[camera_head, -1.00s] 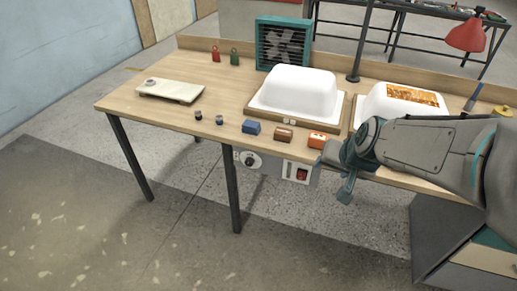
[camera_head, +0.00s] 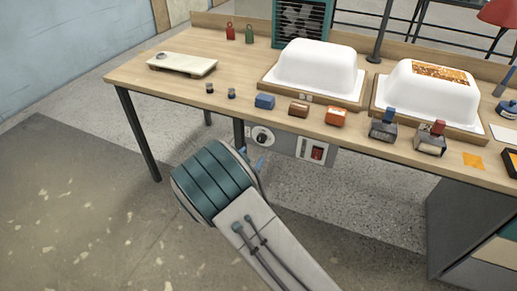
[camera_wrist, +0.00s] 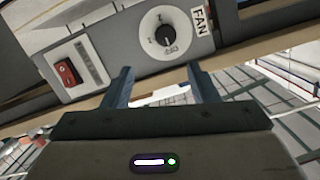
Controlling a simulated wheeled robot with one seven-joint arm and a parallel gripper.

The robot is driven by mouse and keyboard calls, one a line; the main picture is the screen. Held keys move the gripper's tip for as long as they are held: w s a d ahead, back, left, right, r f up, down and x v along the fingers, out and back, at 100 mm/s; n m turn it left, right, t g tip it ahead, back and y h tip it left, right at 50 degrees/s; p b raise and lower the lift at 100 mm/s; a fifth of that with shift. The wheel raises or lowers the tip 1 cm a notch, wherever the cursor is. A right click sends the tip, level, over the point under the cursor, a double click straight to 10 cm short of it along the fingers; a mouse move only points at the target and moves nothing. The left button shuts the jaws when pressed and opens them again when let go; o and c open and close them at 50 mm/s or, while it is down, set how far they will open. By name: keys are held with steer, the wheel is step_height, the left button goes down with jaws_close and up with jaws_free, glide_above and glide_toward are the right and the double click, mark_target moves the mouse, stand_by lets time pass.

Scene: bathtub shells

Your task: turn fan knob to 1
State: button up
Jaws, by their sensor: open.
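The fan knob (camera_wrist: 166,39) is a dark round dial with a light pointer on a grey control panel, beside a FAN label (camera_wrist: 201,21). In the head view the knob (camera_head: 262,137) shows under the table's front edge. My gripper (camera_wrist: 160,82) is open and empty in the wrist view. Its two fingers point toward the panel, one on each side below the knob, and do not appear to touch it. In the head view my wrist hides most of the gripper. The number the pointer stands at is too small to read.
A red rocker switch (camera_wrist: 70,72) sits on the panel beside the knob; it also shows in the head view (camera_head: 317,152). The table edge (camera_head: 350,137) overhangs the panel. White tub shells (camera_head: 315,66) and small blocks stand on top. The floor in front is open.

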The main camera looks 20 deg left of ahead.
mark_target(260, 141)
steer(key=s+a+f+t, duration=0.2)
steer(key=s+f, duration=0.1)
steer(key=w, duration=0.9)
steer(key=w+d, duration=0.1)
steer(key=w, duration=0.3)
steer(key=shift+w+b, duration=0.25)
steer(key=shift+b, duration=0.1)
steer(key=c, duration=1)
